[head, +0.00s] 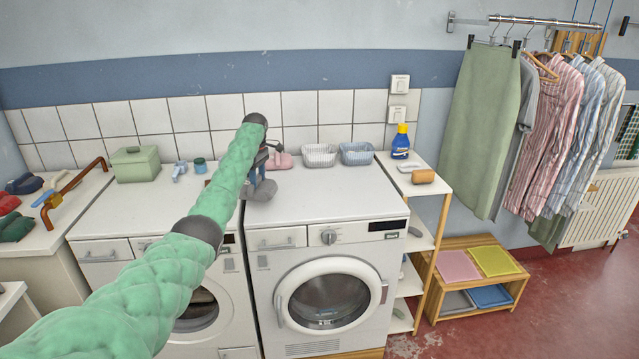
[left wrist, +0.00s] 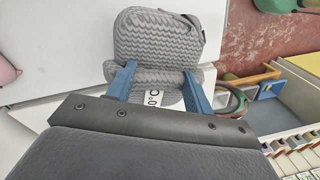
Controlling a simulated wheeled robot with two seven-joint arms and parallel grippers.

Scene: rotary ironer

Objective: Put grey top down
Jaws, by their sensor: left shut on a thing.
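The grey top (left wrist: 158,38) is a folded bundle with a zigzag knit pattern in the left wrist view. My left gripper (left wrist: 158,88) is shut on its near part, with one blue finger on each side. A white label with dark print shows between the fingers. In the head view the grey top (head: 265,190) is small and partly hidden by my left arm. It is at the white top of the right-hand washing machine (head: 320,200), towards its left side. I cannot tell whether it touches that surface. My right gripper is in neither view.
A pink folded thing (head: 281,161) and two baskets, one white (head: 319,155) and one blue-grey (head: 356,153), stand at the back of the machine top. A green box (head: 135,164) stands on the left. The front right of the machine top is clear.

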